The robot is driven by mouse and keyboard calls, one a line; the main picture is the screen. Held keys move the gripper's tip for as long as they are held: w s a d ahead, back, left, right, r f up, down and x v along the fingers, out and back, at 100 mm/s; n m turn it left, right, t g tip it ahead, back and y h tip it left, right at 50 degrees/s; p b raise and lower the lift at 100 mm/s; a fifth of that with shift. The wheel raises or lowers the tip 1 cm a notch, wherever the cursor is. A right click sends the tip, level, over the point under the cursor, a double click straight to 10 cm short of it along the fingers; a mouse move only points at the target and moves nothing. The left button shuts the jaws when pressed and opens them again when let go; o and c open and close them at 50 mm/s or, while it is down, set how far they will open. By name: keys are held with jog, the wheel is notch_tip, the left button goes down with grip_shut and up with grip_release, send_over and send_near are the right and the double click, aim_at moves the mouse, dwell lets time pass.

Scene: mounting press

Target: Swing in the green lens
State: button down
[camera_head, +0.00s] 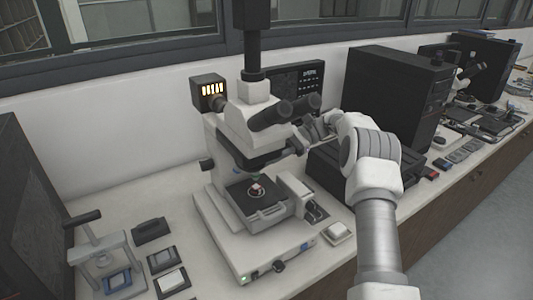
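A white microscope (225,135) with black eyepieces (285,112) stands on the bench in the middle of the view. My gripper (300,143) is at the right side of the microscope head, just below the eyepieces. Its fingers are small and partly hidden, so I cannot tell whether they are open or touch the turret.
A black computer tower (393,88) and a low dark box (335,172) stand right of the microscope. A small hand press (98,252) and several small trays are at the front left. A lamp box (208,91) is behind. Bare bench shows at left (140,190).

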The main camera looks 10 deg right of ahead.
jog(key=shift+a, duration=0.1)
dwell(0.4)
jog(key=c, duration=0.7)
grip_release()
jog(key=shift+o, duration=0.2)
jog(key=shift+r, duration=0.1)
